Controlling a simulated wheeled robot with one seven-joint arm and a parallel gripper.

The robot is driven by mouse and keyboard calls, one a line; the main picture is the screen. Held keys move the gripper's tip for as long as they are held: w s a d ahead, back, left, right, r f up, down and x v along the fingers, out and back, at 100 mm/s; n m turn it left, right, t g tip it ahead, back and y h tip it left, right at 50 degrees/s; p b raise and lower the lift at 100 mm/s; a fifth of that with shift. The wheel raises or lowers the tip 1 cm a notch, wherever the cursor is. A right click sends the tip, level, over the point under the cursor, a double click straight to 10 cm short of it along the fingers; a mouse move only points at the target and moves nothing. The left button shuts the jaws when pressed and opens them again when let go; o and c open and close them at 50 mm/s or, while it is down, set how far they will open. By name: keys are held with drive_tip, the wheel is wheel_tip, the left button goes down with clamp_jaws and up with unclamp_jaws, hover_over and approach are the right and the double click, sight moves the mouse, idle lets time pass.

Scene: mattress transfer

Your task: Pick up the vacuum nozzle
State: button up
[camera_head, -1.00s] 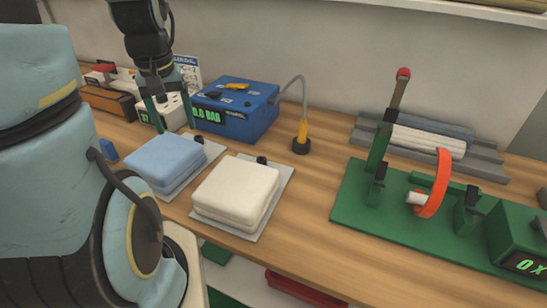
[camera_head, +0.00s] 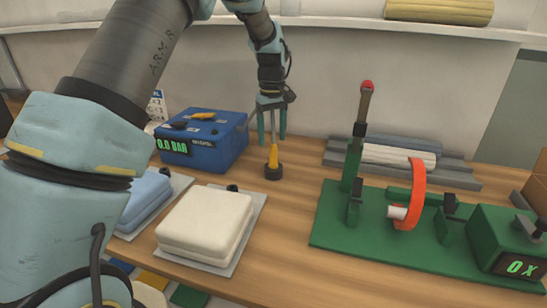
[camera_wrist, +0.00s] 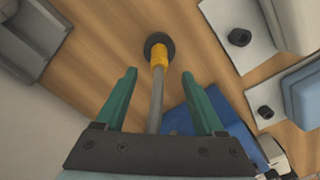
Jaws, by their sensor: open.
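The vacuum nozzle (camera_head: 273,165) stands upright on the wooden table, with a black round foot, a yellow grip and a grey hose running up from it. It also shows in the wrist view (camera_wrist: 159,54). My gripper (camera_head: 272,138) is above the table at the nozzle, its two green fingers apart. In the wrist view my gripper (camera_wrist: 160,75) has the grey hose between its spread fingers, touching neither, and the yellow grip and black foot lie beyond the fingertips. The upper hose is partly hidden by my gripper in the head view.
The blue pump box (camera_head: 225,145) is left of the nozzle. A white mattress (camera_head: 205,225) and a blue mattress (camera_head: 143,200) lie on grey plates nearer the front. A green fixture (camera_head: 330,225) with an orange ring and a grey rack (camera_head: 460,176) are at right. Bare table surrounds the foot.

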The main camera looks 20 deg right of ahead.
sight(273, 146)
drive_tip(key=shift+s+d+f+p, duration=0.15)
drive_tip(key=shift+f+p, duration=0.5)
drive_tip(key=shift+f, duration=1.05)
drive_tip(key=shift+s+a+f+p, duration=0.15)
drive_tip(key=shift+f+p, duration=0.5)
drive_tip(key=shift+f, duration=1)
drive_tip(key=shift+d, duration=0.1)
clamp_jaws()
